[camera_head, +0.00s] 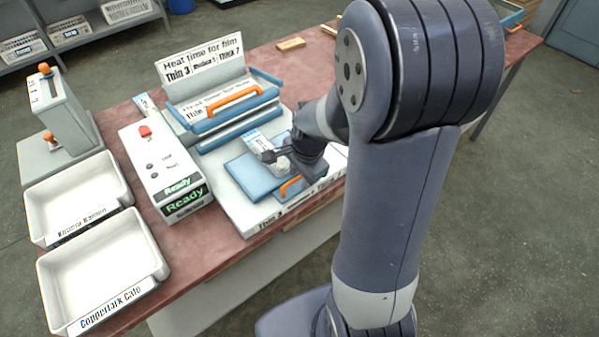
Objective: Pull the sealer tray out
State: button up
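The sealer tray (250,174) is a flat blue plate on the sealer's pale base (238,207), with an orange handle (291,188) at its front edge. The sealer's blue lid (265,76) is raised behind it and has its own orange handle (234,93). A small clear pack with a blue and white label (258,142) lies on or over the tray. My gripper (270,154) is dark and hangs over the tray's right part, beside the pack and above the tray handle. My arm and wrist hide the tray's right side. Whether the fingers touch the pack is unclear.
A white control box (152,158) with a red button and green "Ready" displays stands left of the tray. A wooden block (290,44) lies at the back. Clear floor is in front.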

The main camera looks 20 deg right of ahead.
jog(key=shift+r, duration=0.1)
notch_tip(320, 180, up, 10)
jog(key=s, duration=0.2)
jog(key=shift+d+r, duration=0.25)
jog(key=shift+d, duration=0.05)
dwell(0.4)
jog(key=f, duration=0.3)
jog(key=w+f, duration=0.1)
jog(key=f, duration=0.3)
jog(key=w+f, duration=0.1)
jog(key=f, duration=0.2)
jog(key=shift+a+f, duration=0.25)
jog(key=shift+a, duration=0.1)
jog(key=shift+w+a, duration=0.2)
jog(key=shift+w, duration=0.5)
jog(key=shift+s+f, duration=0.1)
jog(key=shift+f, duration=0.05)
